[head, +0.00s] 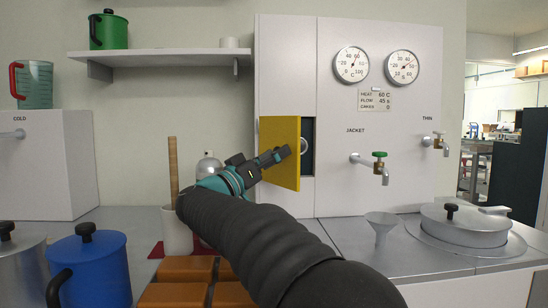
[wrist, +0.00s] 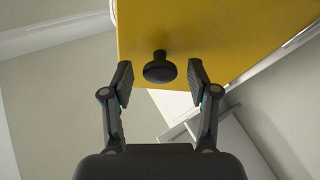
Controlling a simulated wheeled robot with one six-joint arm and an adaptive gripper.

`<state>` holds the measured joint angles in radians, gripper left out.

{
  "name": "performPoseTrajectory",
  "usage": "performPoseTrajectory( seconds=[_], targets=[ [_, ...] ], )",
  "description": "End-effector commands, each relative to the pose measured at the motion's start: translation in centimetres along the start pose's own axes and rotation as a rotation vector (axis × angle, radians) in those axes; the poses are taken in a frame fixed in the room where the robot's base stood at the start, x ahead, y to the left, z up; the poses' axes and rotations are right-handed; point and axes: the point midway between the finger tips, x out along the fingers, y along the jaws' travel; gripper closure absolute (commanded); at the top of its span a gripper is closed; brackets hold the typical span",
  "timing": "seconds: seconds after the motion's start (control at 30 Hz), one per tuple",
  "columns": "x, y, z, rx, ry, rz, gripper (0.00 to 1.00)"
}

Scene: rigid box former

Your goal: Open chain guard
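The yellow chain guard door (head: 281,180) stands partly open on the white machine front. Its left edge is at the panel, and its right edge stands out toward me. A dark opening (head: 309,160) with a round metal part shows past its right edge. My gripper (head: 283,153) is in front of the door, hiding part of it and its knob in the head view. In the wrist view the yellow door (wrist: 220,35) has a black round knob (wrist: 160,68). My open gripper (wrist: 160,80) has one finger on each side of the knob, with a visible gap on both sides.
A tap with a green handle (head: 380,165) is right of the door. A funnel (head: 381,225) and lidded pan (head: 465,225) stand on the counter. A blue pot (head: 95,270), orange blocks (head: 180,270) and a pale crock (head: 176,235) are at lower left.

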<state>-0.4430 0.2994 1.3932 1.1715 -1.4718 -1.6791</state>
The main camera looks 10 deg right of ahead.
Motion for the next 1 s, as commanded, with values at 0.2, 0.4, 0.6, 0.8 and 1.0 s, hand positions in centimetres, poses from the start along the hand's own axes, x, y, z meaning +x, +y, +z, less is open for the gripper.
performPoseTrajectory(
  seconds=[0.2,0.4,0.6,0.8,1.0],
  targets=[
    [0.0,0.0,0.1,-0.001,-0.002,0.0,0.4],
    [-1.6,-0.1,0.1,-0.001,-0.002,-0.003,0.4],
    [-4.8,-0.1,0.0,0.0,-0.001,-0.004,0.4],
    [-7.0,-0.1,0.1,0.0,0.0,-0.001,0.4],
    [-7.6,-0.1,0.0,0.0,-0.001,-0.001,0.4]
  ],
)
